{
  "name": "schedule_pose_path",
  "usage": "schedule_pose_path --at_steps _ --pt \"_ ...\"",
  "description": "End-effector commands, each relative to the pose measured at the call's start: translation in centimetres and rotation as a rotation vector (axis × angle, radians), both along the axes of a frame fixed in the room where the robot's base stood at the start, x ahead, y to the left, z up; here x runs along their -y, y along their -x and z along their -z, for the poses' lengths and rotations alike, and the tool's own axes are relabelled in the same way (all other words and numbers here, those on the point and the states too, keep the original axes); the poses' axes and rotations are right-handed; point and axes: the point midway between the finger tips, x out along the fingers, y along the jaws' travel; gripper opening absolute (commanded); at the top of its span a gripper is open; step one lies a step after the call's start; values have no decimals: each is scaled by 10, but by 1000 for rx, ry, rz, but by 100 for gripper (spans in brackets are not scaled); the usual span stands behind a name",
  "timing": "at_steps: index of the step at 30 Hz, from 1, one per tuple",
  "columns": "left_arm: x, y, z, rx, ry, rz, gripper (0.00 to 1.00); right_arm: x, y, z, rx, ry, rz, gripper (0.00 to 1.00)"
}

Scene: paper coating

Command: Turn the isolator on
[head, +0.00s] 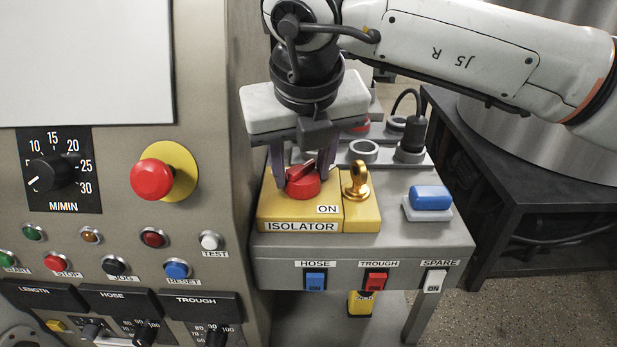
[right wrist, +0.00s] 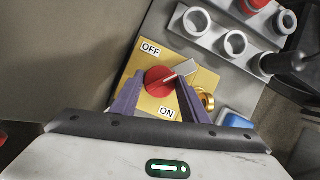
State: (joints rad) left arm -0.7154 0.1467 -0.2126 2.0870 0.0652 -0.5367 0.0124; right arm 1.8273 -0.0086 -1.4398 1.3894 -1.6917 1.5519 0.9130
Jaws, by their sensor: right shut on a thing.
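The red isolator knob (head: 303,186) sits on a yellow box marked ISOLATOR (head: 300,215), with an ON label at its front right. In the right wrist view the red knob (right wrist: 158,82) lies between an OFF label (right wrist: 150,49) and an ON label (right wrist: 167,112). My right gripper (head: 302,176) points down from above, its purple fingers on either side of the knob, shut on it. The knob's raised handle is partly hidden by the fingers, so its exact setting is hard to read. My left gripper is not in view.
A brass key-like piece (head: 356,183) stands just right of the knob. A blue button (head: 430,198) is farther right. Hose, trough and spare switches line the box front. A control panel with a red emergency button (head: 152,179) rises close on the left.

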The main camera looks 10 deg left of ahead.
Motion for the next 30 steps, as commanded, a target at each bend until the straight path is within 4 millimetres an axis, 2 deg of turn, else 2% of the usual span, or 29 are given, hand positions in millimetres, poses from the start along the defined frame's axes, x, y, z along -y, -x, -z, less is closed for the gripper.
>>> schedule_pose_path --at_steps 1,8,22,23,26,30 --pt "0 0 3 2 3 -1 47 -1 1 6 -4 5 17 0" --pt "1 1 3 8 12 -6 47 0 1 5 -6 5 82 0" --pt "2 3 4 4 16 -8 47 0 2 4 -8 4 94 0" --pt "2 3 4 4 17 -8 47 0 2 4 -8 4 94 44" --pt "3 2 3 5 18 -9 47 0 1 4 -8 4 94 59" --pt "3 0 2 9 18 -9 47 0 1 3 -6 3 95 59"
